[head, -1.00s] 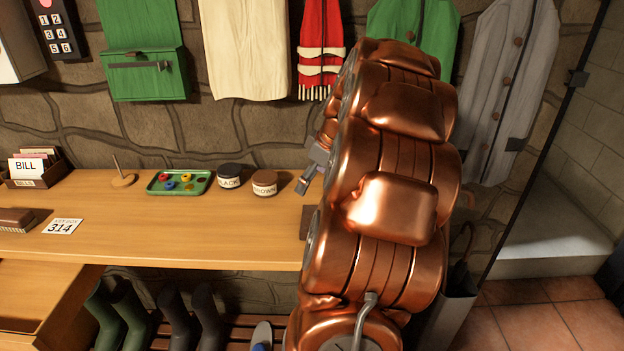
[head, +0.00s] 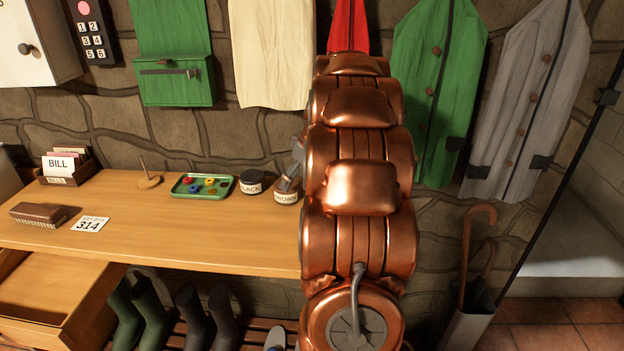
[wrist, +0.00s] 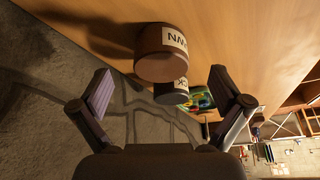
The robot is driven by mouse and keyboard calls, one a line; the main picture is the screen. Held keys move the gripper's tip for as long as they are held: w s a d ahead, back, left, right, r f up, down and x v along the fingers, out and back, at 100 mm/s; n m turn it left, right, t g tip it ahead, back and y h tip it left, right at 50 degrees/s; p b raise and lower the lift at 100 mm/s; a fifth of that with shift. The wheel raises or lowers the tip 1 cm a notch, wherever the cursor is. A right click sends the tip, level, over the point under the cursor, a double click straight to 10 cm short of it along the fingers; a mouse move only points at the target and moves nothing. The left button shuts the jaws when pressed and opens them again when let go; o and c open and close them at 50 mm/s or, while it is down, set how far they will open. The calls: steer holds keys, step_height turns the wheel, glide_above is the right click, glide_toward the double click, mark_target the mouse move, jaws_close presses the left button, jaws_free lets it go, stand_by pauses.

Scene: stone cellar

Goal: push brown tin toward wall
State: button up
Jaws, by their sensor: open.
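The brown tin (head: 284,195) stands on the wooden bench near its right end, partly hidden behind my gripper (head: 290,178). In the wrist view the brown tin (wrist: 162,60) shows ahead, between my spread fingers. My gripper (wrist: 160,88) is open, with nothing held. Whether a finger touches the tin I cannot tell. The black tin (head: 251,182) stands just left of the brown tin and also shows behind it in the wrist view (wrist: 172,92). The stone wall (head: 270,135) runs behind the bench.
A green tray (head: 203,186) with small coloured pieces lies left of the tins. Further left are a wooden spike (head: 149,178), a letter box (head: 68,170), a brush (head: 38,215) and a 314 card (head: 90,224). An open drawer (head: 50,295) juts out below. Coats hang above.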

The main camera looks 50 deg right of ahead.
steer(key=w+f, duration=0.3)
steer(key=shift+a+f+p, duration=0.2)
steer(key=shift+a+p, duration=0.05)
steer(key=shift+p, duration=0.1)
steer(key=shift+w+f, duration=0.3)
steer(key=shift+f, duration=0.35)
steer(key=c, duration=1.2)
steer(key=shift+w+d, duration=0.45)
steer(key=shift+d, duration=0.1)
steer(key=shift+c, duration=0.2)
steer(key=shift+w+d, duration=0.25)
steer(key=shift+d, duration=0.3)
steer(key=shift+w+d, duration=0.2)
steer(key=shift+d, duration=0.3)
steer(key=shift+a, duration=0.1)
